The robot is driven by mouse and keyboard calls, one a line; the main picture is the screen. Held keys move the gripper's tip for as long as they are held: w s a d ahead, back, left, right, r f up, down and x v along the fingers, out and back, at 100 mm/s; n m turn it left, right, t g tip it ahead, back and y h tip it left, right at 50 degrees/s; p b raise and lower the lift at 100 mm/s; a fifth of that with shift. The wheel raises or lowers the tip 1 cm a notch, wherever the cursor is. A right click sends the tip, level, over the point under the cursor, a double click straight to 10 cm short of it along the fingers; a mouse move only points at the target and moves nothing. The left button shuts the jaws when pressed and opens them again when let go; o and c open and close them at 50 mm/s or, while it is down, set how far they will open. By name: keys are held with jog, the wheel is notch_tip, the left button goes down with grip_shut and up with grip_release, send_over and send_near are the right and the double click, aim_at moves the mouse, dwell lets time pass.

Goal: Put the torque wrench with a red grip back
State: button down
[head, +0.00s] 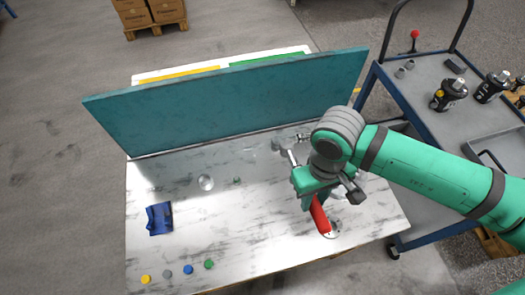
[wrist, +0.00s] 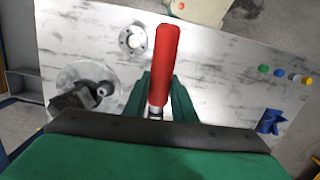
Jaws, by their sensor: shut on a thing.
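The torque wrench shows its red grip (head: 319,215) below my gripper (head: 311,200), over the right part of the bench. In the wrist view the red grip (wrist: 165,62) points away from me, with a short piece of silver shaft near the green fingers (wrist: 160,100). My gripper is shut on the wrench. A silver rod end (head: 291,158) shows on the far side of my gripper and looks like the wrench's shaft. The rest of the shaft is hidden by my gripper. I cannot tell whether the wrench touches the bench.
The white bench (head: 230,235) has a tall teal panel (head: 230,100) behind it. A round metal flange (wrist: 132,40) and a clear dish (wrist: 68,75) with a dark part lie near the wrench. A blue piece (head: 159,218) and several coloured caps (head: 188,269) lie left. A cart (head: 430,115) stands right.

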jog(key=s+r, duration=0.1)
jog(key=s, duration=0.3)
jog(key=shift+m, duration=0.3)
jog(key=w+a+f, duration=0.2)
jog(key=w+f, duration=0.1)
jog(key=w+a+f, duration=0.3)
jog(key=w, duration=0.1)
jog(key=w+a+f, duration=0.3)
jog(key=shift+w+a+f, duration=0.15)
jog(key=shift+w+a, duration=0.05)
notch_tip(320, 180, down, 2)
jog(key=shift+w+a, duration=0.15)
jog(key=shift+f, duration=0.75)
jog(key=c, duration=1.5)
grip_release()
jog(key=shift+o, duration=0.2)
